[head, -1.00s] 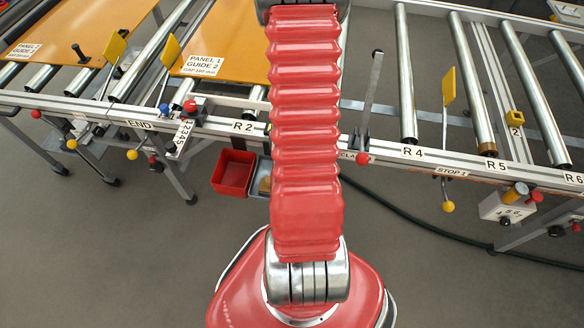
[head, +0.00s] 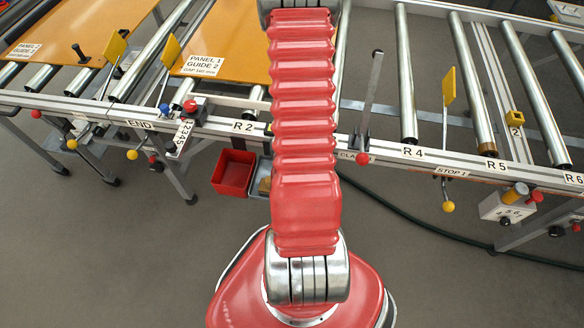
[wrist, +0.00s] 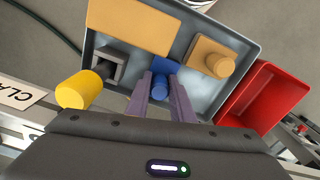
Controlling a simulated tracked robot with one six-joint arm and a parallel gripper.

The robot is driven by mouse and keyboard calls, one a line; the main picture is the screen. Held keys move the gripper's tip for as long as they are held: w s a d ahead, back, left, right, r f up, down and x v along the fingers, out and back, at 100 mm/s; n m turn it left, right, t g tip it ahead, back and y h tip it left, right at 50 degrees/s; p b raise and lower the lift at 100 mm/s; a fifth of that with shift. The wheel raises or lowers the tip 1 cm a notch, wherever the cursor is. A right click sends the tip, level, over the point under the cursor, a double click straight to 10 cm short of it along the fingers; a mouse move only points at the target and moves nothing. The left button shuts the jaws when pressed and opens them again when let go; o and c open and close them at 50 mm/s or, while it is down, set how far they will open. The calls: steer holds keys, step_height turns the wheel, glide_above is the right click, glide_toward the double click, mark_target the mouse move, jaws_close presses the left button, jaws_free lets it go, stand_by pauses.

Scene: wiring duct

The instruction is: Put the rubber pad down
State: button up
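My gripper (wrist: 161,84) shows in the wrist view, with its two grey-purple fingers close on both sides of a small blue piece with a knob (wrist: 160,88). I take this blue piece for the rubber pad, and the fingers appear shut on it. It is over or inside a grey tray (wrist: 252,48); whether it touches the tray floor I cannot tell. In the head view my arm hides the gripper and the pad. Part of the grey tray (head: 262,165) shows there beside my arm.
The tray holds a flat tan block (wrist: 130,25), a tan block with a knob (wrist: 210,60) and a grey socket piece (wrist: 108,65). A yellow knob (wrist: 78,90) stands close by the tray. A red bin (wrist: 262,97) adjoins the tray. The roller conveyor (head: 400,150) runs behind.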

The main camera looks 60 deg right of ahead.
steer(key=o, duration=0.4)
steer(key=shift+r, duration=0.1)
steer(key=shift+a+r, duration=0.1)
steer(key=shift+r, duration=5.95)
steer(key=w+a+r+n+t+h, duration=0.1)
steer(key=w+a+r+n, duration=0.3)
steer(key=a+r, duration=0.45)
steer(key=w+a+r+n+t, duration=0.1)
steer(key=w+a+r+n, duration=0.1)
steer(key=w+a+r, duration=0.45)
steer(key=s+a+r+n+t, duration=0.1)
steer(key=s+a+r, duration=0.1)
steer(key=a+r, duration=0.2)
steer(key=s+a+r+n+t, duration=0.1)
steer(key=s+a+r+n, duration=0.1)
steer(key=a+r, duration=0.3)
steer(key=s+a+r+n+t+y, duration=0.1)
steer(key=s+a+r, duration=0.1)
steer(key=a+r, duration=0.2)
steer(key=shift+s+a+r+n, duration=0.1)
steer(key=shift+a+r+n, duration=0.05)
steer(key=shift+a, duration=0.6)
steer(key=shift+a+r+n, duration=0.1)
steer(key=shift+a+n, duration=0.05)
steer(key=shift+a, duration=0.6)
